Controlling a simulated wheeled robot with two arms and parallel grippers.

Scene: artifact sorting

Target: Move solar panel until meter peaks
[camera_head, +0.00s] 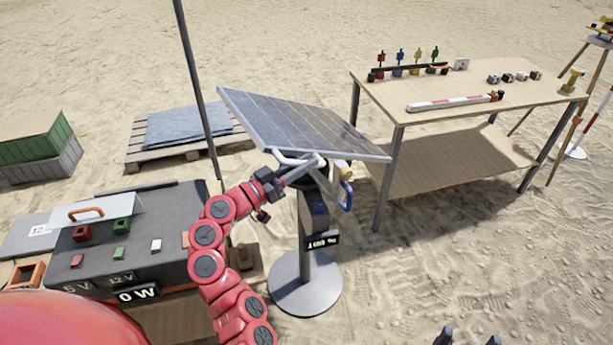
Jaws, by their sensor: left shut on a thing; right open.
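The solar panel (300,125) is tilted on top of a grey stand (306,288) with a round base. A pale handle (290,157) runs under its near edge, and a blue handle (347,195) hangs at the right of the stand's head. My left gripper (284,178) is shut on the pale handle, beneath the panel; its fingertips are partly hard to make out. The meter display (137,293) on the dark bench reads 0 W. My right gripper (467,339) is open and empty at the bottom edge, with only its tips showing.
A wooden table (455,90) with small coloured parts and a striped bar (450,103) stands right of the panel. A dark pole (196,90) rises behind the panel's left side. A pallet (160,158) lies behind. Sand at the lower right is clear.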

